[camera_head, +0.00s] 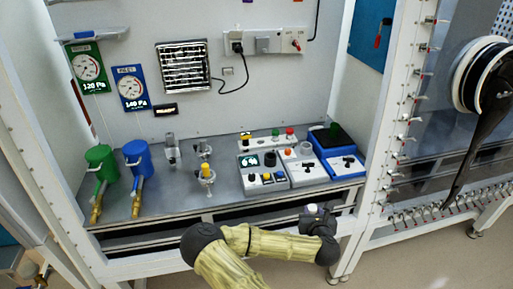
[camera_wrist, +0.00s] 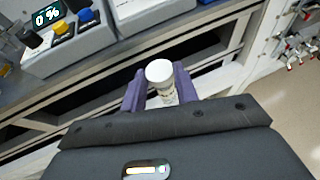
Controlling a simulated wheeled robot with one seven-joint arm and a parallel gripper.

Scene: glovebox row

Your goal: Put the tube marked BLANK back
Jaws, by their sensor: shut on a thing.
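A tube with a white cap (camera_wrist: 160,71) stands between the two purple fingers of my gripper (camera_wrist: 161,90). My gripper is shut on it, with the cap above the fingers. A marking shows on the tube's body, but I cannot read it, so I cannot tell if it says BLANK. In the head view my gripper (camera_head: 315,218) is in front of the bench's front edge, with the pale cap (camera_head: 311,208) on top. I cannot make out a tube rack for certain in either view.
A grey bench (camera_head: 225,192) carries a green canister (camera_head: 101,160), a blue canister (camera_head: 137,158), a white box with a percent display (camera_head: 262,176), another white box (camera_head: 303,172) and a blue device (camera_head: 343,167). A white post (camera_head: 378,150) stands right.

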